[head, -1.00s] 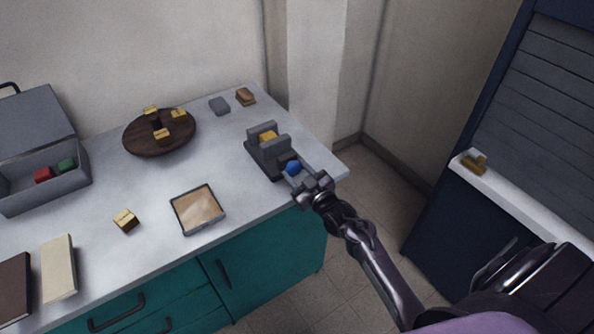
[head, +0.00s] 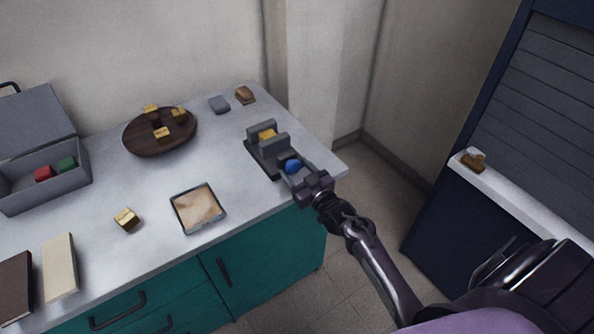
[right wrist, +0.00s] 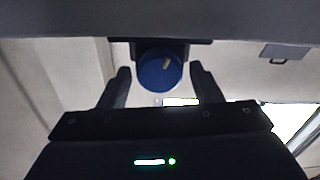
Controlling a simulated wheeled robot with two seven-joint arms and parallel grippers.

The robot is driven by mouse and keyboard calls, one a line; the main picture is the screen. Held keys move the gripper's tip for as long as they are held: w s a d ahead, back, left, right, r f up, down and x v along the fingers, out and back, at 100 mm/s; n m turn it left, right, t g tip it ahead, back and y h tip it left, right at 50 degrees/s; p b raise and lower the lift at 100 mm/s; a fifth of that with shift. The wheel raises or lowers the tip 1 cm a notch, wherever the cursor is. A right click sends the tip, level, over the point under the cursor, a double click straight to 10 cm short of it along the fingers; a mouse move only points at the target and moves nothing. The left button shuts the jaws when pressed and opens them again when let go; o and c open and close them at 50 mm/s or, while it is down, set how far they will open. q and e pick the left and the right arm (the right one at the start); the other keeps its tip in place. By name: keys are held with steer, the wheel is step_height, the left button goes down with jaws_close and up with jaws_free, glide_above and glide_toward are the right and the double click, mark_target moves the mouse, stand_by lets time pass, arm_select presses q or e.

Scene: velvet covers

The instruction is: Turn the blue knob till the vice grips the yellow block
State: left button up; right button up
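The dark grey vice (head: 262,158) stands near the right end of the counter. The yellow block (head: 267,134) sits between its two upright jaws, partly hidden by the near jaw; I cannot tell whether both jaws touch it. The blue knob (head: 292,166) is on the vice's near right end. It shows in the right wrist view (right wrist: 158,74) with a pale mark toward its upper right. My right gripper (head: 299,175) is open at the knob, its fingertips (right wrist: 160,70) on either side with a gap at each. My left gripper is not in view.
A framed tray (head: 198,229) and a small yellow block (head: 126,220) lie left of the vice. A round dark board (head: 133,143) with several yellow pieces, a grey block (head: 219,104) and a brown block (head: 245,95) are behind. The counter's right edge is close to my gripper.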

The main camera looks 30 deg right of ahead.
steer(key=shift+o, duration=0.5)
steer(key=shift+s, duration=0.1)
steer(key=shift+s+f, duration=0.1)
steer(key=shift+s, duration=0.2)
steer(key=s+b, duration=0.1)
steer(key=s, duration=0.6)
steer(key=shift+d, duration=0.4)
steer(key=s+a+f+g, duration=0.25)
steer(key=s+f, duration=0.25)
steer(key=f, duration=0.5)
steer(key=s+a+f+m+g, duration=0.15)
steer(key=s+f+g, duration=0.3)
steer(key=f, duration=0.55)
steer(key=s+a+f+n+g, duration=0.1)
steer(key=s+a+f+g, duration=0.1)
steer(key=s+f, duration=0.65)
steer(key=s+f+g, duration=0.2)
steer(key=s+f, duration=0.3)
steer(key=s, duration=0.3)
steer(key=s+a+f+g+h, duration=0.1)
steer(key=s+f+g, duration=0.2)
steer(key=s+f, duration=0.2)
steer(key=s+f+g, duration=0.3)
steer(key=s+f, duration=0.2)
steer(key=s, duration=0.6)
steer(key=shift+s+a+f+h, duration=0.25)
steer(key=shift+a+f+h, duration=0.05)
steer(key=shift+a+f, duration=0.1)
